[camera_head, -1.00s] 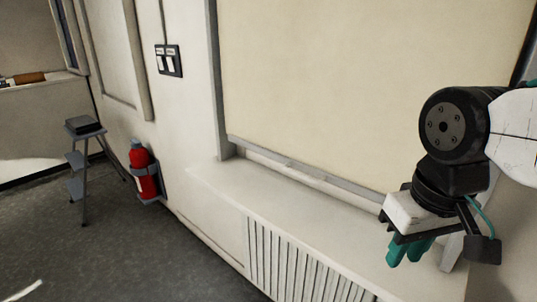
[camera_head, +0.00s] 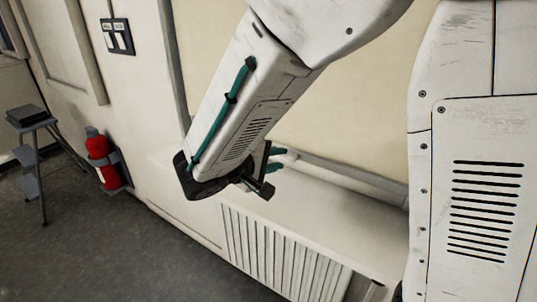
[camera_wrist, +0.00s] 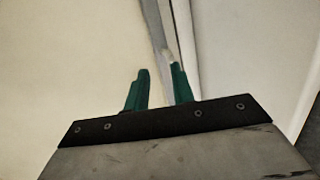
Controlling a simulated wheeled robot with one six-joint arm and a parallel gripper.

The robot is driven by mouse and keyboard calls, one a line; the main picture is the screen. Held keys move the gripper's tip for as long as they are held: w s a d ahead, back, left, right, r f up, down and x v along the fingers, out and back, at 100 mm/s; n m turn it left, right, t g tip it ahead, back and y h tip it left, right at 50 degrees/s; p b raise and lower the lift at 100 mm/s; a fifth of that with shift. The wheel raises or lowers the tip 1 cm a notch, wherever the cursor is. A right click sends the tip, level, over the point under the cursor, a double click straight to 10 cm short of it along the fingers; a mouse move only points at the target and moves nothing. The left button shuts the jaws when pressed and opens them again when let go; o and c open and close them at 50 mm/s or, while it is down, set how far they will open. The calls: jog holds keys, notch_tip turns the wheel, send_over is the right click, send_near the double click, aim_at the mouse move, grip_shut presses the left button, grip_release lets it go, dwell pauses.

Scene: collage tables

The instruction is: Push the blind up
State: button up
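The blind (camera_head: 365,112) is a large cream sheet, lowered almost to the sill, with a grey bar (camera_head: 352,172) along its bottom edge. My arm covers part of it in the head view. My gripper (camera_head: 281,160) is at the bar's height, its teal fingers pointing toward the blind. In the wrist view my gripper (camera_wrist: 161,82) has its fingers apart, with a gap between them. There the grey bar (camera_wrist: 154,25) runs away from the gap, with the blind (camera_wrist: 65,60) to the left. I cannot tell whether the fingers touch the bar.
A pale sill (camera_head: 305,207) juts out below the blind, above a ribbed radiator panel (camera_head: 270,250). A red extinguisher (camera_head: 99,160) hangs on the wall at left. A grey step stool (camera_head: 30,150) stands farther left. Wall switches (camera_head: 117,37) are above. The dark floor between is clear.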

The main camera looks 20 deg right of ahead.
jog(key=w+a+f+n+t, duration=0.2)
jog(key=w+a+t, duration=0.1)
jog(key=a, duration=0.2)
jog(key=x, duration=0.7)
jog(key=shift+w+d+f, duration=0.1)
jog(key=shift+w+d, duration=0.15)
jog(key=shift+w, duration=0.1)
grip_shut()
